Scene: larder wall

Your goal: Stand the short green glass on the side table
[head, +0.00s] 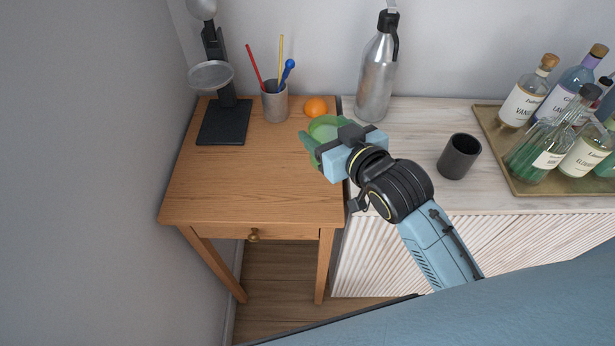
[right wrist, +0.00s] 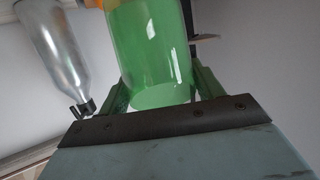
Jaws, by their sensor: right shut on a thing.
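The short green glass (head: 324,130) is translucent and is held in my right gripper (head: 318,143) over the right part of the wooden side table (head: 228,185). My right gripper is shut on it, and the gripper body hides part of the glass. In the right wrist view the green glass (right wrist: 150,55) stands between the two fingers (right wrist: 155,90). I cannot tell whether its base touches the table top. My left gripper is not in view.
On the side table stand a black scale (head: 222,120), a cup of utensils (head: 275,103) and an orange (head: 316,107). The pale sideboard at right holds a steel bottle (head: 377,75), a dark cup (head: 459,157) and a bottle tray (head: 498,150). The table's front left is clear.

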